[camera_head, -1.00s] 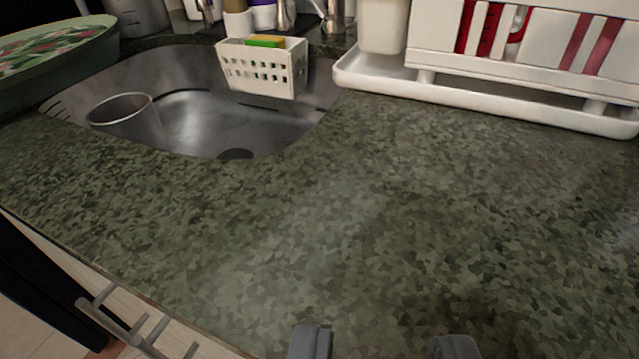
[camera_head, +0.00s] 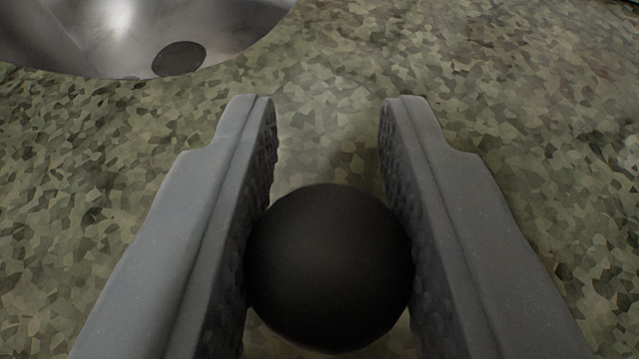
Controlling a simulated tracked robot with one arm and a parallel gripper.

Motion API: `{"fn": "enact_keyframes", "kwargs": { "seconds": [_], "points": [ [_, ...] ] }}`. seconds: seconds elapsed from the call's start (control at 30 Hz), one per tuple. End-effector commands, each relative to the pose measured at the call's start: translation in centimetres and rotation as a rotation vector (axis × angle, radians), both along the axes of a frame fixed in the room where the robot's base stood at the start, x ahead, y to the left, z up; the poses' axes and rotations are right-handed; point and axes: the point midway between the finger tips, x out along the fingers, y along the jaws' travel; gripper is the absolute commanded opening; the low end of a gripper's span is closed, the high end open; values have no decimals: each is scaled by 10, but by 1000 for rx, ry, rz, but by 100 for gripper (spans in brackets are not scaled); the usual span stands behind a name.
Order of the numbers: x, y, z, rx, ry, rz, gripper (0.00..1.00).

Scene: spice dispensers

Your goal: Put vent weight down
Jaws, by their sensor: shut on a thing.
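The vent weight (camera_head: 330,268) shows as a round, matte black knob from above, low in the middle of the picture. My gripper (camera_head: 325,105) has its two grey padded fingers on either side of it, and the pads press on its left and right sides. The fingertips reach past the weight toward the far side. The underside of the weight is hidden, so I cannot tell whether it touches the counter.
The green speckled countertop (camera_head: 540,130) fills most of the view and is clear around my gripper. A steel sink (camera_head: 90,35) with a dark drain (camera_head: 179,58) lies at the upper left.

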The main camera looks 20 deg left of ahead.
Motion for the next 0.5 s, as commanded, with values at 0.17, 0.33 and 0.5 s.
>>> {"fn": "enact_keyframes", "kwargs": {
  "seconds": [0.17,0.33,0.5],
  "points": [
    [0,0,-15,1,-2,0,2],
    [0,0,-13,1,-2,1,2],
    [0,0,-15,1,-2,1,39]
  ]
}}
